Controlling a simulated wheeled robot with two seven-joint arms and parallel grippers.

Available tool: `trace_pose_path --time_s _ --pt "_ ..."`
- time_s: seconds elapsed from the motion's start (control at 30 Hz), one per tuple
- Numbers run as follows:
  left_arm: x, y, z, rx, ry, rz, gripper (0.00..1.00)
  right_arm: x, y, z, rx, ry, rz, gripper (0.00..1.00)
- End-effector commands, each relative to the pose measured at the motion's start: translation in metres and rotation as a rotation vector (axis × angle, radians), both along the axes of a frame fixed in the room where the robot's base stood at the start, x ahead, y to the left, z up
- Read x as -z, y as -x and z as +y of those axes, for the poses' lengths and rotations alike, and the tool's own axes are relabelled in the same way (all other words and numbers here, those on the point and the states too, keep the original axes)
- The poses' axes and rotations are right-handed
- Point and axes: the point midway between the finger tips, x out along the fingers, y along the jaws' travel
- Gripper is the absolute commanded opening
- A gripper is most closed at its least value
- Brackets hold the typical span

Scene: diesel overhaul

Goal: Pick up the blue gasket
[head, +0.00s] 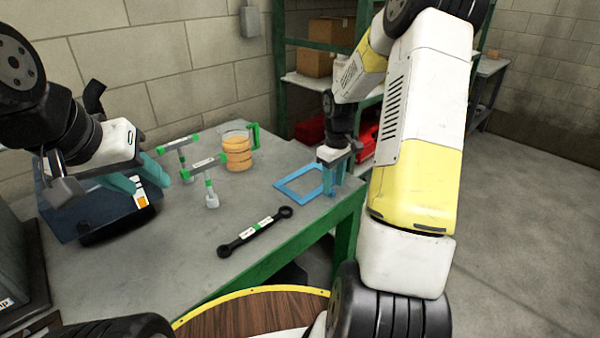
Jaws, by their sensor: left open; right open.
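The blue gasket (292,191) is a flat rectangular frame lying on the grey bench top (165,262) near its right edge. My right gripper (335,183) points down at the gasket's right end, with its blue-grey fingers apart around or just above that side. I cannot tell whether the fingers touch the gasket, and they hide part of its right end. My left gripper (150,177) is open and empty on the left, above a dark blue bin, well away from the gasket.
A black connecting rod (255,231) lies in front of the gasket. Two green-and-white T-shaped tools (204,164) and a clear jug with orange contents (237,153) stand behind. The dark blue bin (62,222) and a black item (118,222) are at left. Green shelving (305,45) stands behind.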

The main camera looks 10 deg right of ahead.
Motion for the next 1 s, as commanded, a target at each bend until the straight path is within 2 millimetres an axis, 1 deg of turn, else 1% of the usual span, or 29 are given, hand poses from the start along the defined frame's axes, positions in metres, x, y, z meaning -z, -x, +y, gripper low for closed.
trace_pose_path --time_s 0.03,0.13,0.23,0.4,0.43,0.63,1.0 --pt "0.0 0.0 0.0 0.0 0.0 0.0 0.43 0.009 0.001 0.0 0.001 -0.002 0.003 0.42" --pt "0.0 0.0 0.0 0.0 0.0 0.0 0.43 0.019 0.001 0.0 -0.001 0.0 0.002 0.42" --pt "0.0 0.0 0.0 0.0 0.0 0.0 0.43 0.022 0.0 0.0 0.0 0.0 0.0 0.42" --pt "0.0 0.0 0.0 0.0 0.0 0.0 0.43 0.022 0.0 0.0 0.001 -0.001 -0.001 0.42" --pt "0.0 0.0 0.0 0.0 0.0 0.0 0.43 0.022 0.0 0.0 0.001 -0.001 -0.001 0.4" --pt "0.0 0.0 0.0 0.0 0.0 0.0 0.43 0.022 0.0 0.0 0.001 0.001 -0.001 0.01" --pt "0.0 0.0 0.0 0.0 0.0 0.0 0.43 0.022 0.0 0.0 0.001 0.0 -0.001 0.0"
